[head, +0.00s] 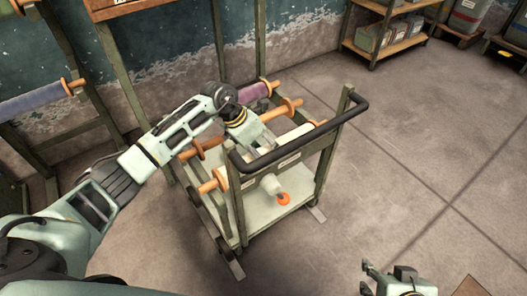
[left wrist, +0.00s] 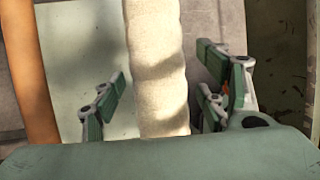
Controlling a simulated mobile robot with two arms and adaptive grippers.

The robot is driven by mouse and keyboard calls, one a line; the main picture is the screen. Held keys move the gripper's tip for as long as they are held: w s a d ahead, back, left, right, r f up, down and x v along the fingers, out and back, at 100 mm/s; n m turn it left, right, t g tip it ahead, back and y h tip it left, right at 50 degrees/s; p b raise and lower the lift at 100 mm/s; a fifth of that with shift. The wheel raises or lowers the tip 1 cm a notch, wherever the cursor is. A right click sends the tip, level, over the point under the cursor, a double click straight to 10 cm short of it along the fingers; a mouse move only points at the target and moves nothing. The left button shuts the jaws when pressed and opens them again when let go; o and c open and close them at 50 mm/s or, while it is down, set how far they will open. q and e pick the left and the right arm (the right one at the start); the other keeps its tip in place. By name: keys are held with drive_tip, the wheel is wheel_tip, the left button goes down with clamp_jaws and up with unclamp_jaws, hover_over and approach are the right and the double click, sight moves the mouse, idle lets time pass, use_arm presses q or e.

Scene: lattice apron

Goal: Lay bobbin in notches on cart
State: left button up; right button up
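The cart (head: 238,208) stands mid-view with a black handle (head: 300,137) and bobbins across its top. A cream bobbin (head: 298,133) with wooden flanges lies across it at the handle end. My left gripper (head: 260,150) is over the cart, partly hidden by its wrist. In the left wrist view the cream roll (left wrist: 157,65) runs between the two fingers (left wrist: 160,95), which stand open on either side of it. Whether the bobbin's ends sit in notches is unclear. My right gripper (head: 388,270) appears open and empty at the bottom right, away from the cart.
A bare wooden bobbin (head: 279,111) and a purple bobbin (head: 256,91) lie farther back on the cart. A white object with an orange end (head: 275,189) is on its lower shelf. A rack at left holds a violet roll (head: 35,101).

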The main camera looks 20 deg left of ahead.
use_arm(q)
drive_tip(key=shift+s+f, duration=0.1)
drive_tip(key=shift+f, duration=0.05)
drive_tip(key=v, duration=1.2)
idle(0.3)
